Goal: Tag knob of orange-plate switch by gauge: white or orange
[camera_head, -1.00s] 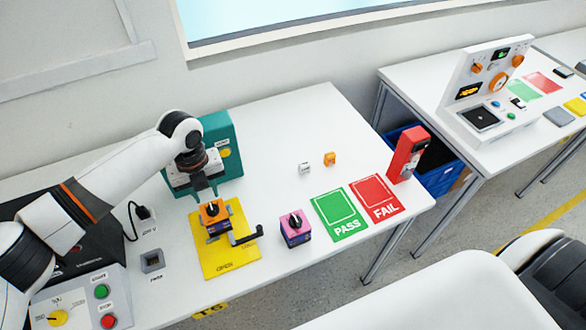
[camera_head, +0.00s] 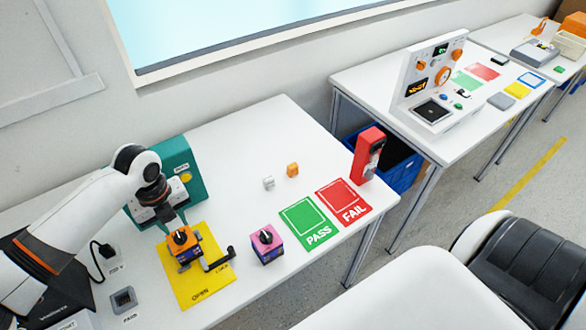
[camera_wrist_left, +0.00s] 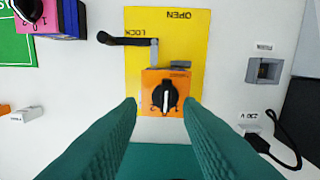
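The orange-plate switch (camera_head: 181,240) sits on the yellow fixture (camera_head: 212,287). In the left wrist view its orange plate (camera_wrist_left: 150,77) has a black knob (camera_wrist_left: 165,98) with a white line standing upright. My left gripper (camera_head: 177,219) is over the switch. Its teal fingers (camera_wrist_left: 160,104) are apart, one on each side of the plate in the picture, with nothing seen held; contact is unclear. A white tag (camera_head: 268,183) and an orange tag (camera_head: 292,170) lie apart on the table. I cannot tell which thing is the gauge. My right gripper is out of view.
A black lever (camera_wrist_left: 125,40) lies by the LOCK mark. A pink-plate switch (camera_head: 266,243), a green PASS mat (camera_head: 312,222), a red FAIL mat (camera_head: 343,201) and an upright red device (camera_head: 367,155) stand to the right. A teal box (camera_head: 178,165) is behind my arm.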

